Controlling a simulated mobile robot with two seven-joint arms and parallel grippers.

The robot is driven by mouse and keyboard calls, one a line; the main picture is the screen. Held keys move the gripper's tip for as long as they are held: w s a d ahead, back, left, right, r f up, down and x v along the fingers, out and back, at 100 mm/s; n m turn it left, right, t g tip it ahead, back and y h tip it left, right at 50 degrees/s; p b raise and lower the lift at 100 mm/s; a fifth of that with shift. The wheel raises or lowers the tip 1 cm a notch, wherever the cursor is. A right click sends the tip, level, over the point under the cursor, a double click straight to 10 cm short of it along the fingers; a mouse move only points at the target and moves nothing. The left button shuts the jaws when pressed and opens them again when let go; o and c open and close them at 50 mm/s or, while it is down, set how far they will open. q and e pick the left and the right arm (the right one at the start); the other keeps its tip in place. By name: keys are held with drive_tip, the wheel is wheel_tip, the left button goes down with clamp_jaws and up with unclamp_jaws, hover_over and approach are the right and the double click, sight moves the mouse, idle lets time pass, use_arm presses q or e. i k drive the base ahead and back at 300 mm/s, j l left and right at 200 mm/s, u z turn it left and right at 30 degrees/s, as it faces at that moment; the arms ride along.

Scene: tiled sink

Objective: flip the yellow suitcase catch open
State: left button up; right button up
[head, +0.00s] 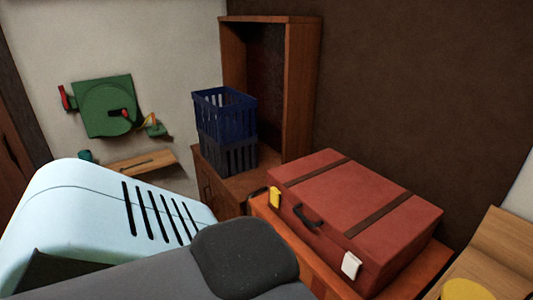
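The red suitcase (340,185) lies flat on a brown wooden stand, with two dark straps across its lid. Its lid is closed. The yellow catch (275,197) is on the front side near the left corner. It is small, and I cannot tell for sure how its flap stands. A white catch (351,265) is on the same side near the right corner, and a dark handle (307,217) sits between the two. Neither of my grippers shows in the head view, so nothing is seen touching the suitcase.
Stacked blue and dark crates (226,115) stand on a low cabinet beside an open wooden case (300,90). A green board (103,105) hangs on the wall above a small wooden shelf (140,163). A yellow round object (466,289) is at the bottom right.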

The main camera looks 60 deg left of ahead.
sight(274, 200)
drive_tip(key=l+u, duration=0.1)
drive_tip(key=u, duration=0.35)
drive_tip(key=l+u, duration=0.1)
drive_tip(key=u, duration=0.75)
